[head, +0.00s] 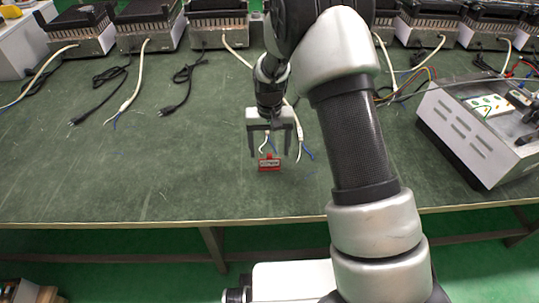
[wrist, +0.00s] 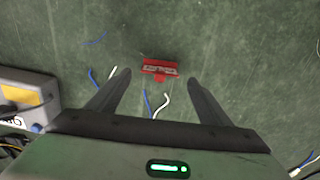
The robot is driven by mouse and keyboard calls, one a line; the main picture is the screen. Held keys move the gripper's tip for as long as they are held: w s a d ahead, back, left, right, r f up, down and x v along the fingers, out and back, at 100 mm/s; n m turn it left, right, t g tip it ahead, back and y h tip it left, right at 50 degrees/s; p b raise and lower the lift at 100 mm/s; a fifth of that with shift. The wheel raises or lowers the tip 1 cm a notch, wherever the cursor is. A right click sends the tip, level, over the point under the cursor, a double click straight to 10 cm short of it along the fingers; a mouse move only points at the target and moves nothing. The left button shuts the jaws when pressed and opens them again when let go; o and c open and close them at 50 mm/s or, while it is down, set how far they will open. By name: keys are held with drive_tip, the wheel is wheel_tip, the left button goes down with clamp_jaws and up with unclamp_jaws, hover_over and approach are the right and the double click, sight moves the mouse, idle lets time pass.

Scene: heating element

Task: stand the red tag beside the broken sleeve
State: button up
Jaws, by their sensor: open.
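In the wrist view the tag (wrist: 160,68) lies between and slightly beyond the fingertips. My gripper (head: 268,153) is open and empty, pointing down; it also shows in the wrist view (wrist: 160,77). White sleeved cables end in bare blue and white wires, one at the left (head: 130,101) and others behind my gripper. I cannot tell which sleeve is broken.
Black-topped heater units (head: 149,22) line the back of the table. Black plug cords (head: 182,82) lie in front of them. A grey metal box with a socket strip (head: 468,126) stands at the right. The left front of the green table (head: 120,180) is clear.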

wheel_tip(320, 180, up, 7)
drive_tip(key=shift+f+p, duration=0.2)
drive_tip(key=shift+p, duration=0.35)
wheel_tip(320, 180, up, 12)
drive_tip(key=t, duration=0.1)
hover_over(270, 155)
drive_tip(key=s+d, duration=0.3)
drive_tip(key=s, duration=0.1)
drive_tip(key=s+d+r+t, duration=0.3)
drive_tip(key=s+d+r, duration=0.2)
drive_tip(key=s+r, duration=0.7)
drive_tip(key=s+d+r+t, duration=0.1)
drive_tip(key=s+d, duration=0.1)
drive_tip(key=s, duration=0.8)
drive_tip(key=shift+s+d+t, duration=0.3)
drive_tip(key=shift+s+d, duration=0.05)
drive_tip(key=shift+d, duration=0.05)
drive_tip(key=shift+r, duration=0.1)
wheel_tip(270, 155, up, 22)
drive_tip(key=p, duration=2.2)
